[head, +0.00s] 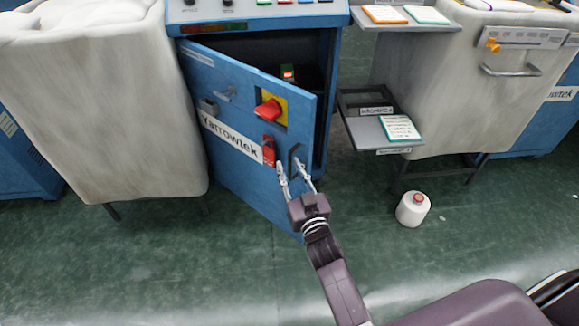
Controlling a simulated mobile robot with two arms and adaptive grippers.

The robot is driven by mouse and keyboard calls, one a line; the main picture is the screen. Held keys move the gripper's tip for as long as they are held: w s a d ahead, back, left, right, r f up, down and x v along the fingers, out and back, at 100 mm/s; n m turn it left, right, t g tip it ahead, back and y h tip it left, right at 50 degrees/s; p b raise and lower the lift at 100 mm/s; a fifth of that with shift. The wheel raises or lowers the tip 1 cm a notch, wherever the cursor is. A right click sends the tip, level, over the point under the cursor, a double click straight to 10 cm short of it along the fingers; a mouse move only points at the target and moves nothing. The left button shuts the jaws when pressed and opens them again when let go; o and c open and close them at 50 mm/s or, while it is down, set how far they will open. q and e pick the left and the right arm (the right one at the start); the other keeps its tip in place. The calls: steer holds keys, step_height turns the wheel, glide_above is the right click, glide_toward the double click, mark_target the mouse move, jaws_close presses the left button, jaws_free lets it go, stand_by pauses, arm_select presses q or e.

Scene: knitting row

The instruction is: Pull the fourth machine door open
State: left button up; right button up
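The blue machine door (232,125), labelled "Yarrowtek", is partly open. It stands out from the blue cabinet (328,70) at an angle, its left edge at the cabinet and its right edge swung towards me, with a dark gap behind it. A dark handle (293,155) sits near its free right edge. My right gripper (290,165) is at this handle, with its two fingers spread apart, one on each side of it. I cannot tell whether a finger touches the handle. My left gripper is not in view.
A red knob on a yellow plate (269,111) is on the door. A cream covered bulk (115,110) stands close on the left. A grey shelf (362,136) juts out on the right. A white yarn cone (412,209) stands on the green floor, which is clear in front.

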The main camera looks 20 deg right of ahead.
steer(key=s, duration=0.6)
steer(key=shift+s, duration=0.25)
